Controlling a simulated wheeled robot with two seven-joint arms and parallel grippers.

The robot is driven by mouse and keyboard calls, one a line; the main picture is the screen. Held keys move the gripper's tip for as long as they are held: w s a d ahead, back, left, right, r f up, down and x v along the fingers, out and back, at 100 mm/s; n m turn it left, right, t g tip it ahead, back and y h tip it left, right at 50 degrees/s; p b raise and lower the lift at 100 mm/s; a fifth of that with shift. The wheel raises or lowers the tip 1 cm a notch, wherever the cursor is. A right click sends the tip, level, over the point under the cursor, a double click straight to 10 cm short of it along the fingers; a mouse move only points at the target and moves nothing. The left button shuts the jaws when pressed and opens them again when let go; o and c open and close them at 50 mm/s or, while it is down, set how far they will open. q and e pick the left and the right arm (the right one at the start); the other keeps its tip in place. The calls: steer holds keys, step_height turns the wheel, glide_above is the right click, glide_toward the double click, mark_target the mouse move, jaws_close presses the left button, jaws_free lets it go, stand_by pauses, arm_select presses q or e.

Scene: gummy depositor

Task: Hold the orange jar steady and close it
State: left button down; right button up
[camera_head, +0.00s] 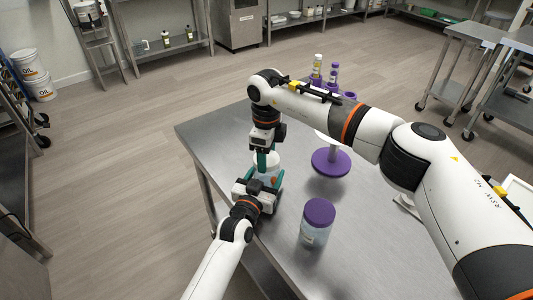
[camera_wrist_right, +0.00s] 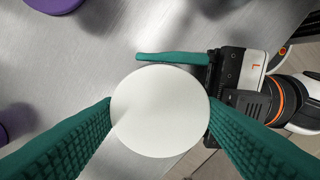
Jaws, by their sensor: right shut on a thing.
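The jar (camera_head: 266,176), clear with a little orange showing inside, stands near the table's left edge, mostly hidden by my grippers. Its white round lid (camera_wrist_right: 160,112) fills the middle of the right wrist view and hides the jar below. My right gripper (camera_head: 265,160) points down from above and is shut on the lid, one teal finger on each side. My left gripper (camera_head: 268,180) is low beside the jar, one teal finger running along the jar's side. Its other finger is hidden, so I cannot tell whether it grips the jar.
A clear jar with a purple lid (camera_head: 319,212) stands to the right on the steel table (camera_head: 365,225). A purple round base (camera_head: 330,163) with a white stem is behind it. A purple rack with small bottles (camera_head: 333,76) is at the table's back, partly behind my right arm.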

steer(key=o, duration=1.2)
step_height(320, 180, up, 12)
steer(key=shift+r, duration=0.1)
arm_select(q)
steer(key=shift+c, duration=1.1)
jaws_free()
steer(key=v, duration=1.2)
